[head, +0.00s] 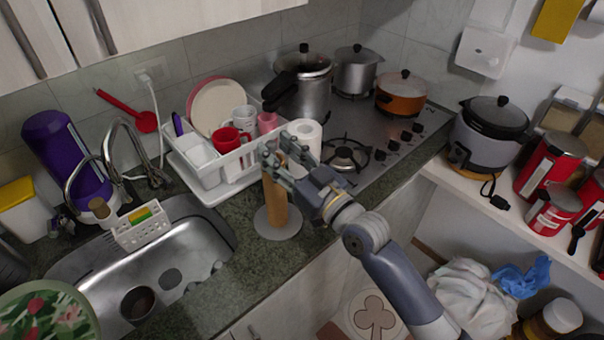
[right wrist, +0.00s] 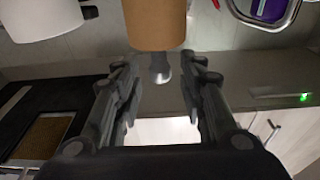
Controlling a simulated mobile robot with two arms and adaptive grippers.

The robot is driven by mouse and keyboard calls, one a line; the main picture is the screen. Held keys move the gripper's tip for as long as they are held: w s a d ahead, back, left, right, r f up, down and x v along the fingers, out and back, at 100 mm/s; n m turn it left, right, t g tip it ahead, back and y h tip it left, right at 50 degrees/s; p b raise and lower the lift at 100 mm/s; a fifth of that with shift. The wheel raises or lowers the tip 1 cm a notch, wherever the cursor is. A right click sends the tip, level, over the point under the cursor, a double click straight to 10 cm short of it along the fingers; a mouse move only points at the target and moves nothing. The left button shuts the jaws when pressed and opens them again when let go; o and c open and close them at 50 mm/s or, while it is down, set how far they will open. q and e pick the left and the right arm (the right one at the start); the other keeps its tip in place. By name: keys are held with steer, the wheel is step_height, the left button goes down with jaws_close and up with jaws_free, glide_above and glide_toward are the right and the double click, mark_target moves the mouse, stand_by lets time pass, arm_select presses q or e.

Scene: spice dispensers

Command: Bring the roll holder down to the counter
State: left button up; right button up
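The roll holder has a brown cardboard tube (head: 279,205) and a round grey base (head: 277,224). It stands upright at the counter (head: 240,254), by its front edge. The base appears to be at counter level, but I cannot tell exact contact. My right gripper (head: 276,160) is at the tube's top end and hides part of it. In the right wrist view, its two fingers (right wrist: 158,92) are spread apart. The brown tube (right wrist: 155,24) and its metal tip (right wrist: 160,68) show beyond them, not clamped. My left gripper is not in view.
A white paper roll (head: 307,133) stands behind the gripper. A dish rack (head: 212,177) with mugs and plates is at the left. The sink (head: 190,252) lies left of the holder. The stove (head: 367,139) with several pots is behind. The counter's front edge is close.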

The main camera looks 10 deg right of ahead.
steer(key=b+v, duration=0.2)
steer(key=v, duration=0.7)
steer(key=shift+s+d, duration=0.25)
steer(key=shift+s, duration=0.1)
